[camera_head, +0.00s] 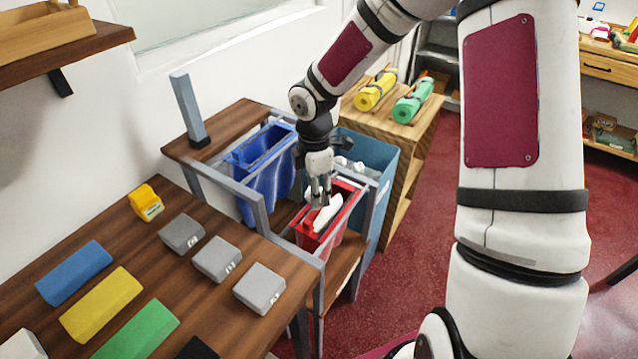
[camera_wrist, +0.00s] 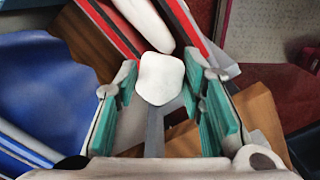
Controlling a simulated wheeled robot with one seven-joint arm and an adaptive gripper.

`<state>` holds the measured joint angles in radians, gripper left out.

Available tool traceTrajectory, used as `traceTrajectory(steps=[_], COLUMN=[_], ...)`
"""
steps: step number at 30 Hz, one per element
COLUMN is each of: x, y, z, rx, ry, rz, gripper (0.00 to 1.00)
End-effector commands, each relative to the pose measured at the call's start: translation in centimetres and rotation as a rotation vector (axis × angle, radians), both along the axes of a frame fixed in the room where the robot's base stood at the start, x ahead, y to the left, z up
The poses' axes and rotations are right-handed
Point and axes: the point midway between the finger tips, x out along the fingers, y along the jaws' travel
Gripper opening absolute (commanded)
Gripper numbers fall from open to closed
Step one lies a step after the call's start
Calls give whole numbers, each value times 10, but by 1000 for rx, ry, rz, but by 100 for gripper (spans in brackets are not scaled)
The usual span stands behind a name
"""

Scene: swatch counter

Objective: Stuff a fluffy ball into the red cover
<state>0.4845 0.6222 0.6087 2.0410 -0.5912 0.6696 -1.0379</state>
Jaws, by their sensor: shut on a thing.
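The red cover (camera_head: 307,242) hangs open in a grey frame at the right end of the counter. Its red edges (camera_wrist: 112,32) also show at the top of the wrist view. My gripper (camera_head: 319,203) points down over the cover's mouth. In the wrist view its teal-padded fingers (camera_wrist: 166,98) are shut on a white fluffy ball (camera_wrist: 160,78). A longer white piece (camera_wrist: 148,22) lies beyond the ball, between the red edges. White stuff (camera_head: 325,216) also shows at the cover's mouth in the head view. How deep the held ball sits cannot be told.
A blue cover (camera_head: 265,180) hangs to the left of the red one. A teal bin (camera_head: 382,165) with white balls (camera_head: 350,165) stands behind it. Grey frame bars (camera_head: 230,185) border the covers. Coloured and grey blocks (camera_head: 182,234) lie on the counter.

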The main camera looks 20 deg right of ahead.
Motion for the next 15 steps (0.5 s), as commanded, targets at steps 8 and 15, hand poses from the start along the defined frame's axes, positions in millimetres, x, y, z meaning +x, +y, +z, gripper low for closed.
traceTrajectory(steps=[8,15], x=[-7,-5], y=[4,4], z=[2,-9], rx=[15,15], ry=[-3,-3], rz=[298,313], gripper=[28,28])
